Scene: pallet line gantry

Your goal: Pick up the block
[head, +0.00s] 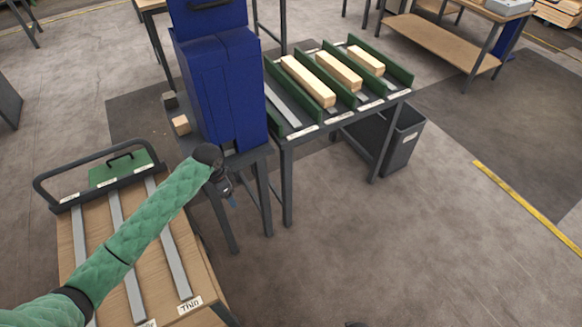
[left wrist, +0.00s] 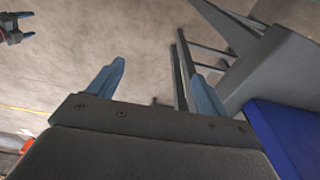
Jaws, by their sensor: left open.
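A small wooden block (head: 181,125) sits at the left side of the blue machine, with a small dark block (head: 170,100) behind it. Three longer pale wooden blocks (head: 308,81) (head: 339,71) (head: 366,60) lie in separate lanes of the green-walled rack. My left gripper (head: 229,190) is in front of the blue machine, below and right of the small block and apart from it. In the left wrist view its two blue fingers (left wrist: 157,92) are spread with nothing between them. My right gripper (left wrist: 20,28) shows at that view's upper left, its fingers apart and empty.
The blue machine (head: 215,80) on its dark stand is close to my left gripper. A wooden table (head: 195,262) with metal strips and a dark rail is under my left arm. A grey bin (head: 403,140) stands beneath the rack.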

